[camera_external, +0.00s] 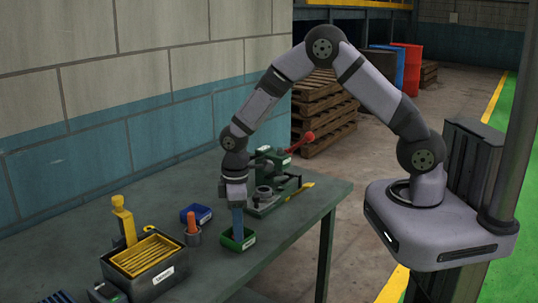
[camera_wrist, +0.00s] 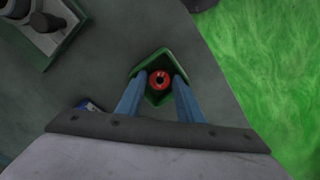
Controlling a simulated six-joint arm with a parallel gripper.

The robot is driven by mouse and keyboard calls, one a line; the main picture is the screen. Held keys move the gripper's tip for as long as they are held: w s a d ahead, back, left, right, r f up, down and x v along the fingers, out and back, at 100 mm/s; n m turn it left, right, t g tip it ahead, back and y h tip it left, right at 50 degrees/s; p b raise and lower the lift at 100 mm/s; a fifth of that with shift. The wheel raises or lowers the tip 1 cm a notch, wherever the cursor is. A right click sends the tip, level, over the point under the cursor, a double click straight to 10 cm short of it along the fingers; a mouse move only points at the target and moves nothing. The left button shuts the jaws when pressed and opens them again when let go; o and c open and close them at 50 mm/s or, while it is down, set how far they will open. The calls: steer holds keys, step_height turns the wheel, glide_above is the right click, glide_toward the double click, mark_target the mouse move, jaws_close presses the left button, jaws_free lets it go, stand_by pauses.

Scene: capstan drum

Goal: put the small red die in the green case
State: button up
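The small red die (camera_wrist: 159,79) is a round red ring with a dark centre. It shows inside the outline of the green case (camera_wrist: 155,56), between my two blue fingers. My gripper (camera_wrist: 160,78) points straight down over the case, with one finger on each side of the die. A narrow gap shows between each finger and the die, so it looks open. In the external view my gripper (camera_external: 237,232) has its fingertips down in the green case (camera_external: 247,243), and the die is hidden there.
A blue bin (camera_external: 196,215) and an orange-handled tool (camera_external: 192,229) stand left of the case. A grey box with yellow slats (camera_external: 150,255) is farther left. A green machine with a red lever (camera_external: 270,185) stands behind. The table's front edge is close to the case.

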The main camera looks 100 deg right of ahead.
step_height(320, 180, up, 12)
steer(key=b, duration=0.4)
steer(key=s+a+f, duration=0.4)
steer(key=s+a, duration=1.2)
steer(key=a, duration=0.2)
steer(key=shift+s+a+f, duration=0.15)
steer(key=shift+s+a, duration=0.05)
stand_by(1.0)
